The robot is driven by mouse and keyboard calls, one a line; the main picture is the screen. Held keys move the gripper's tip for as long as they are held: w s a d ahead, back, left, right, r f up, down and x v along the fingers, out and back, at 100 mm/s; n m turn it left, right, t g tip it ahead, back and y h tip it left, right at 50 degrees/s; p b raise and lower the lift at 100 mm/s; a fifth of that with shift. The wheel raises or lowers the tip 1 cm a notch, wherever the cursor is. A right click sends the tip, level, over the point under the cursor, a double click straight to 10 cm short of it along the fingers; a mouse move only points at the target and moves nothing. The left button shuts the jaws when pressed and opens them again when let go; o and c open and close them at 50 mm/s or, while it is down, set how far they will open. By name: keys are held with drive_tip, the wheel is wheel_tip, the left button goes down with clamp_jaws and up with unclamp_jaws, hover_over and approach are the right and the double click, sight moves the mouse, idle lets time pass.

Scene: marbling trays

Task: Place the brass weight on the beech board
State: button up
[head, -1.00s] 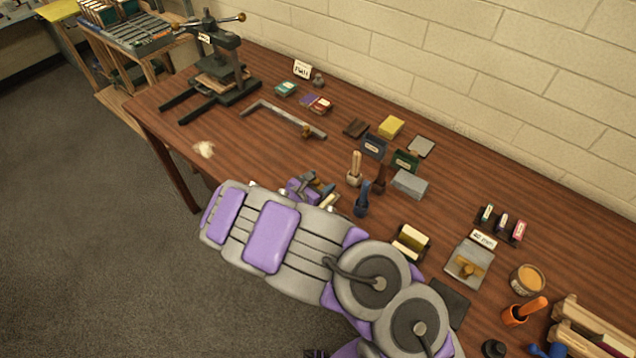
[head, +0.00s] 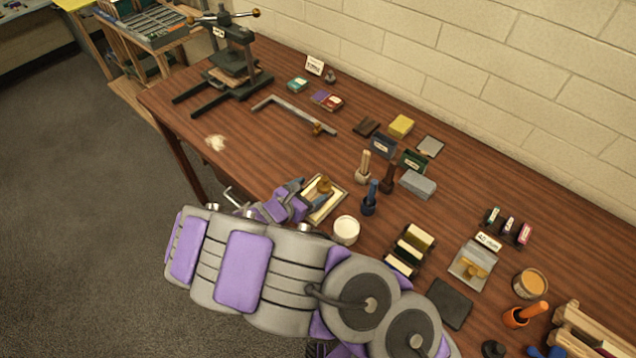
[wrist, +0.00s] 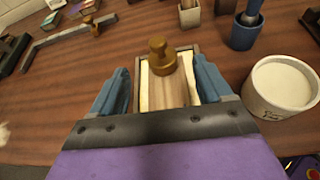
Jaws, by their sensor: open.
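A brass weight (head: 323,184) with a knob top stands upright on or in a shallow framed tray (head: 342,187) near the front edge of the table. In the wrist view the brass weight (wrist: 160,56) is at the far part of the tray, over a pale wooden strip (wrist: 168,94) with cream strips on both sides. I cannot tell whether this wood is the beech board. My gripper (wrist: 163,88) is open, its blue fingers apart on either side of the tray, with the weight between and slightly beyond them. It also shows in the head view (head: 298,190).
A white pot (head: 346,230) stands close right of the tray. A metal square (head: 292,112) with a brass knob lies farther back. The table is fairly clear left of the tray.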

drive_tip(key=shift+v, duration=1.3)
drive_tip(key=s+d+r+m+g+h, duration=0.25)
drive_tip(key=d+r+m, duration=0.4)
drive_tip(key=d, duration=0.35)
drive_tip(key=s+d+r+m+g+h, duration=0.1)
drive_tip(key=d+r+m+g+h, duration=0.1)
drive_tip(key=d+r+m+g, duration=0.5)
drive_tip(key=s+d+r+m+g+y, duration=0.25)
drive_tip(key=s+d+r+m, duration=0.35)
drive_tip(key=s+d, duration=0.5)
drive_tip(key=s+a+r+m+y, duration=0.1)
drive_tip(key=s+a+m+y, duration=0.2)
drive_tip(key=s, duration=0.6)
drive_tip(key=s+a+r+m+y, duration=0.1)
drive_tip(key=s+a+m+y, duration=0.3)
drive_tip(key=s, duration=0.6)
drive_tip(key=m+y, duration=0.1)
drive_tip(key=y, duration=0.1)
drive_tip(key=shift+s+r+g+y, duration=0.25)
drive_tip(key=shift+r+g+y, duration=0.05)
drive_tip(key=shift+r+g, duration=0.1)
